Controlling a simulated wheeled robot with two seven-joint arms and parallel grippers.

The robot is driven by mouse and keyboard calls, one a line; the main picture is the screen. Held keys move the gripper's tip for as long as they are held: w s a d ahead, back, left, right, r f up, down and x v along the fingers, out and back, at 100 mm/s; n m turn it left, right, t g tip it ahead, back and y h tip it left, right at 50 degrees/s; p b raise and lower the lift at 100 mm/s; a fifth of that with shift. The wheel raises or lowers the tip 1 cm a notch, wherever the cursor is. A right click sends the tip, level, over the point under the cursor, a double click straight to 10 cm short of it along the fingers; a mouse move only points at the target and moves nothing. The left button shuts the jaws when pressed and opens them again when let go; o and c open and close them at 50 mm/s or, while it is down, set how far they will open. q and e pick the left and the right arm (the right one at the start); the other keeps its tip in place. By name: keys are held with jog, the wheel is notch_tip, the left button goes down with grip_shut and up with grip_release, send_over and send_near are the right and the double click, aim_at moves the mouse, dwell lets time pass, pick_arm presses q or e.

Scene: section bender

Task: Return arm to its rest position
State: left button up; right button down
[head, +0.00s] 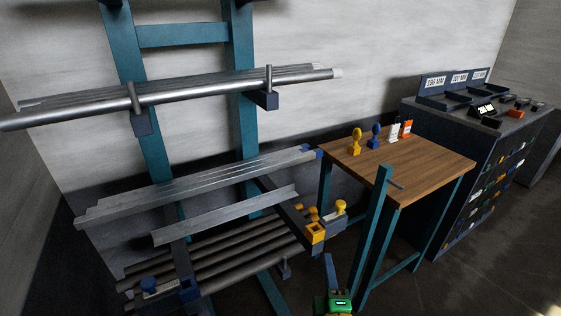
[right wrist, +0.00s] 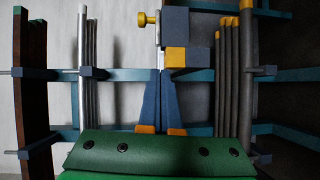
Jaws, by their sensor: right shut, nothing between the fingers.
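My right gripper (head: 328,259) is at the bottom of the head view, a green body with narrow blue fingers pointing away towards the rack. In the right wrist view its fingers (right wrist: 162,75) are together with nothing between them, above the green palm. It is in front of the teal rack (head: 240,70) and left of the wooden table. The fingers look apart from the yellow-orange block (head: 315,232) in the head view. In the right wrist view they overlap the line of sight to the rack fittings, so the gap cannot be told. My left gripper is not in view.
Long metal bars (head: 200,92) and grey profiles (head: 200,185) lie on the rack arms, with dark tubes (head: 220,250) below. A yellow knob (head: 340,206) stands at the rack's end. The wooden table (head: 420,160) is at right, with a dark cabinet (head: 460,150) beyond.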

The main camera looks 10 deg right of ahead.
jog(key=s+a+f+m+g+y, duration=0.1)
jog(key=s+f+g, duration=0.2)
jog(key=f, duration=0.5)
jog(key=s+a+f+m+g+y+p, duration=0.15)
jog(key=s+f, duration=0.25)
jog(key=f, duration=0.4)
jog(key=s+f+m+g, duration=0.2)
jog(key=s+f+g, duration=0.15)
jog(key=f, duration=0.45)
jog(key=s+d+f+m+g, duration=0.2)
jog(key=s+f+m+g, duration=0.2)
jog(key=s, duration=0.8)
jog(key=s+d+f+m+g, duration=0.2)
jog(key=s+f+m+g, duration=0.2)
jog(key=s+f, duration=0.4)
jog(key=s+p, duration=0.1)
jog(key=s, duration=0.3)
jog(key=shift+s+d+f, duration=0.2)
jog(key=shift+s+d, duration=0.05)
jog(key=shift+d, duration=0.15)
